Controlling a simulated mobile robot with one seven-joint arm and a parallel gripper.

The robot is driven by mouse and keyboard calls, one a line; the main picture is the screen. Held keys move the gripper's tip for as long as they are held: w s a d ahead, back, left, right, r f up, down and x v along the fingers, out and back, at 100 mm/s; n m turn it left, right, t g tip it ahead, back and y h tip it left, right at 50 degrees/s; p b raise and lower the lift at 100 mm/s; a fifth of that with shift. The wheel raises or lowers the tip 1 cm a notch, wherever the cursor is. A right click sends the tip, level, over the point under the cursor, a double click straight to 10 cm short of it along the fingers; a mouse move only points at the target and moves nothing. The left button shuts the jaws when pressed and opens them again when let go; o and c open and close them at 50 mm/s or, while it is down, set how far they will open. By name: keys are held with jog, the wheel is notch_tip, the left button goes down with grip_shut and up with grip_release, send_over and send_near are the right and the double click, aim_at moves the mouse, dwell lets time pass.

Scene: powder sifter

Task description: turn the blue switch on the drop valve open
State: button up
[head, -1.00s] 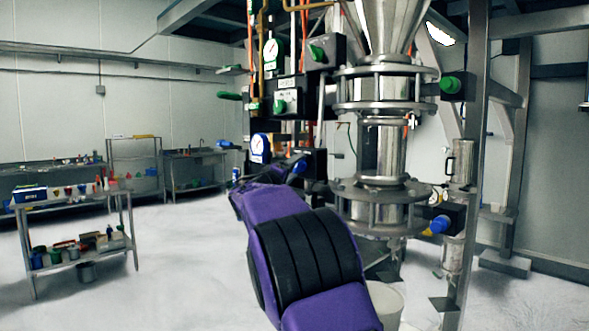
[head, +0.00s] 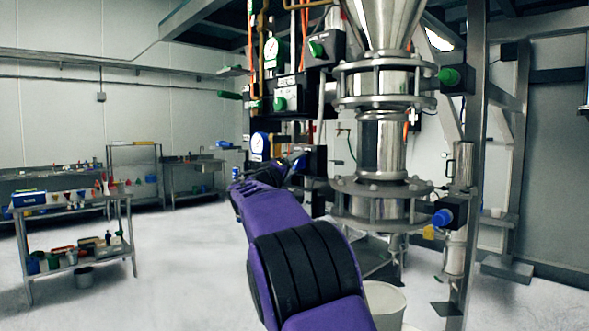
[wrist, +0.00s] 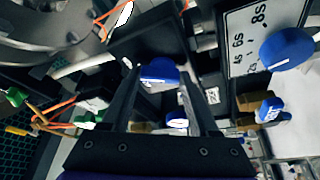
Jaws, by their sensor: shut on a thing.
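The blue switch (wrist: 160,71) shows in the wrist view between the two dark fingers of my gripper (wrist: 160,82), at the front of a black box. My gripper is shut on this switch. In the head view the black valve box (head: 316,161) stands left of the steel column, with a bit of the blue switch (head: 299,163) at its left side. My purple arm reaches up to it and largely hides the gripper there. The switch's exact angle cannot be told.
Another blue knob (head: 441,218) sits on the column's right side. Green knobs (head: 449,76) are higher up. A blue knob (wrist: 287,48) beside a white-faced panel is close right of the gripper in the wrist view. A white bucket (head: 384,303) stands below. Open floor lies left.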

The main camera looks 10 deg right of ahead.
jog(key=o, duration=1.4)
jog(key=b+v, duration=0.4)
jog(key=v, duration=1.3)
jog(key=shift+s+a, duration=0.1)
jog(key=shift+s, duration=0.1)
